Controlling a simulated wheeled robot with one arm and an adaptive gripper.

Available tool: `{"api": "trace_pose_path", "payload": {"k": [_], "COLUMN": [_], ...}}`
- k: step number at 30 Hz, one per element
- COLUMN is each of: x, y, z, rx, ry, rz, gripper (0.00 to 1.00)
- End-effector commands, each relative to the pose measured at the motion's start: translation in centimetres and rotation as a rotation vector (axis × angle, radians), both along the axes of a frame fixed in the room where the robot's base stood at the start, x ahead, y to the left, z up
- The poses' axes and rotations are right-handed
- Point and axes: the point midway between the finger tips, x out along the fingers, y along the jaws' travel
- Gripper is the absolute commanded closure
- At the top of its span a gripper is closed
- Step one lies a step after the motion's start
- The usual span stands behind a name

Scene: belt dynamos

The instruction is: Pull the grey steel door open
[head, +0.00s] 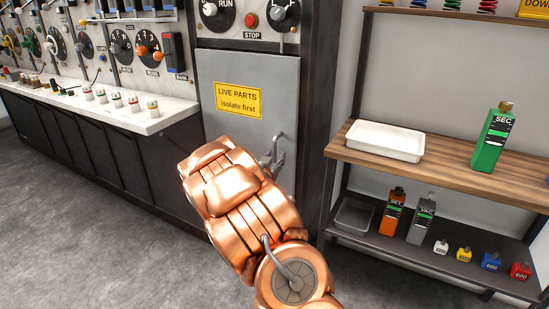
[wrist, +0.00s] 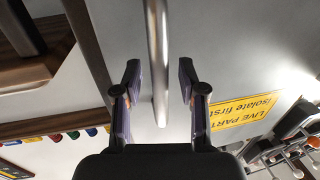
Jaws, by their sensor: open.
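The grey steel door (head: 262,75) is on the cabinet in the middle of the head view and looks shut. It carries a yellow sign reading "LIVE PARTS isolate first" (head: 238,100); the sign shows upside down in the wrist view (wrist: 238,111). My gripper (head: 272,156) is at the door's right side, partly hidden behind my copper arm. In the wrist view my gripper (wrist: 160,82) is open, one finger on each side of the door's metal bar handle (wrist: 158,60). Gaps show between the bar and both fingers. The handle is mostly hidden in the head view.
A shelf unit stands right of the cabinet, with a white tray (head: 385,141) and a green bottle (head: 491,140) on its wooden board (head: 440,175). Bottles and small coloured blocks sit below. A control bench (head: 70,100) is at left. Grey floor (head: 90,220) is clear at left.

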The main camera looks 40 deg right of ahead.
Motion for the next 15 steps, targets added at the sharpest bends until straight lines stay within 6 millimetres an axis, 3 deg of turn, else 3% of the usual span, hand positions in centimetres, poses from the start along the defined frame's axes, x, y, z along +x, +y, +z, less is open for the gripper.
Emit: {"api": "trace_pose_path", "payload": {"k": [6, 15], "x": [0.00, 0.01], "y": [-0.02, 0.00], "z": [0.02, 0.05], "rx": [0.000, -0.001], "ry": [0.000, 0.000], "rz": [0.000, 0.000], "gripper": [0.59, 0.89]}}
